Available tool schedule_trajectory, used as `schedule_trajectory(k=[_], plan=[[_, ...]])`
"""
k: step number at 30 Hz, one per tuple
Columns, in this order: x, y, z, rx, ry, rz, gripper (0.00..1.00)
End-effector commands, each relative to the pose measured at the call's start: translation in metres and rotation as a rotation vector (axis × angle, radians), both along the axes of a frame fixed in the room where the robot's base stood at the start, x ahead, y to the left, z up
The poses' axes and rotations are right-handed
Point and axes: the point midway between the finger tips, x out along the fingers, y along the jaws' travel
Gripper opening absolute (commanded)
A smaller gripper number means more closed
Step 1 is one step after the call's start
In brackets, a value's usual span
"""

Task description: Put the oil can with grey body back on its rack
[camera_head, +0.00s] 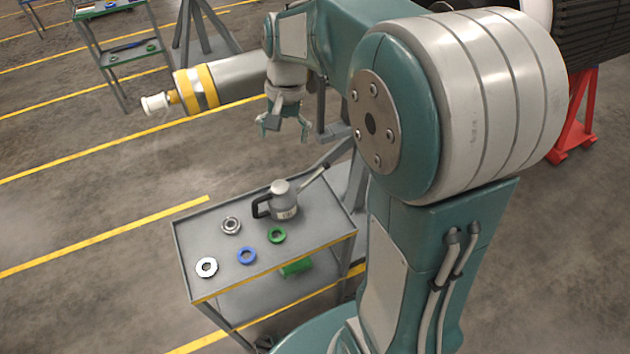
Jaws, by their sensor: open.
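The oil can with grey body (284,203) stands upright on the top of a grey cart (192,231), near its back right. It has a black handle at its left and a long spout pointing up to the right. My gripper (282,133) hangs above and behind the cart, pointing down. Its fingers are spread with nothing between them, apart from the can. I cannot make out which part of the scene is the can's rack.
Rings lie on the cart: white (206,267), blue (246,255), green (277,235) and metal (231,225). A green box (296,267) sits on the lower shelf. A grey cylinder with yellow bands (222,82) extends left behind my gripper. A red stand (577,125) is at right.

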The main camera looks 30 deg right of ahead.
Motion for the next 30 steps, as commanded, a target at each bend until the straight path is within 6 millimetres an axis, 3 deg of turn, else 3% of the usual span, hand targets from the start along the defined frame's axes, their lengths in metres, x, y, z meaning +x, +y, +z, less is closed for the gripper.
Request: schedule_trajectory(k=[6, 15, 24, 30], plan=[[-0.04, 0.006, 0.03, -0.043, -0.135, 0.11, 1.0], [-0.094, 0.012, 0.053, -0.111, -0.309, 0.259, 1.0], [-0.147, 0.014, 0.058, -0.194, -0.48, 0.407, 1.0], [-0.17, 0.015, 0.054, -0.241, -0.561, 0.48, 1.0]])
